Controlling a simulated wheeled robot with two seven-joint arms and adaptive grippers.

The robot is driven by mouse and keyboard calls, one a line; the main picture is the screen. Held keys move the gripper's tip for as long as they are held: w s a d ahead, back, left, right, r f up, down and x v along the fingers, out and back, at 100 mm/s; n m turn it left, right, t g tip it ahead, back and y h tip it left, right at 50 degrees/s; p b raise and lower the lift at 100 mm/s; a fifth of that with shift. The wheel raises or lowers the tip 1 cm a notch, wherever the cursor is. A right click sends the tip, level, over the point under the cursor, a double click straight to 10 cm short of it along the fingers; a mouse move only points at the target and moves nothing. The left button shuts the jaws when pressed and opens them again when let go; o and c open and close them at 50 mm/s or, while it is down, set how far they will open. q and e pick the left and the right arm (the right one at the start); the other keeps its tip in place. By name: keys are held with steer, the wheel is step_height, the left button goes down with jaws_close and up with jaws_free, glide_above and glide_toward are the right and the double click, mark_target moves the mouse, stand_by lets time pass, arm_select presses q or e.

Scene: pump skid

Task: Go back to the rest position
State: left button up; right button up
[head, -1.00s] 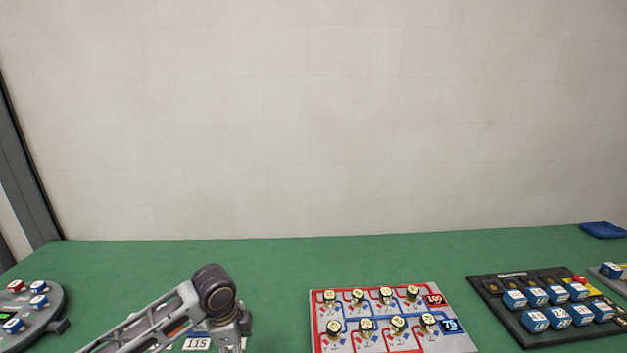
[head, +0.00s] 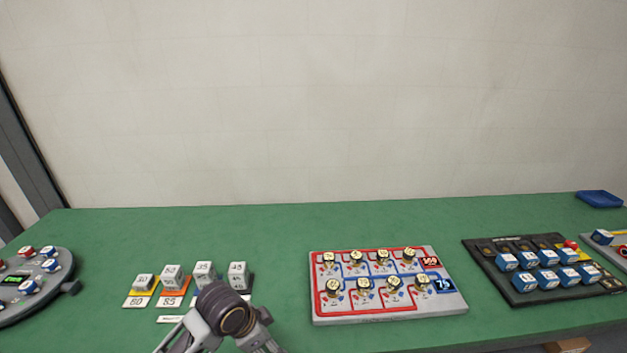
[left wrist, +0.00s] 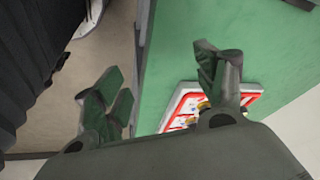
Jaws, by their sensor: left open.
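My left arm (head: 225,308) comes in from the bottom of the head view, in front of a row of labelled white blocks on coloured plates. My right gripper is in neither view.
On the green table (head: 300,225) stand a grey panel (head: 66,262) at left, the white blocks (head: 172,275), the red-and-blue-lined valve board (head: 320,312), a black panel with blue cubes (head: 490,272) and a blue tray (head: 598,198) at back right.

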arm_select(q)
steer(key=s+a+f+n+y, duration=0.3)
steer(key=s+a+n, duration=0.7)
steer(key=s+a, duration=0.1)
step_height(320, 180, down, 33)
steer(key=s, duration=0.2)
steer(key=s+a+f+g, duration=0.1)
steer(key=s+a+f, duration=0.1)
steer(key=s+f, duration=0.8)
steer(key=s+a+f, duration=0.2)
steer(key=s+f, duration=0.8)
steer(key=s, duration=0.2)
steer(key=shift+s+f+m+g, duration=0.2)
steer(key=shift+m+g, duration=0.1)
steer(key=shift+g, duration=0.1)
steer(key=shift+s+a, duration=0.15)
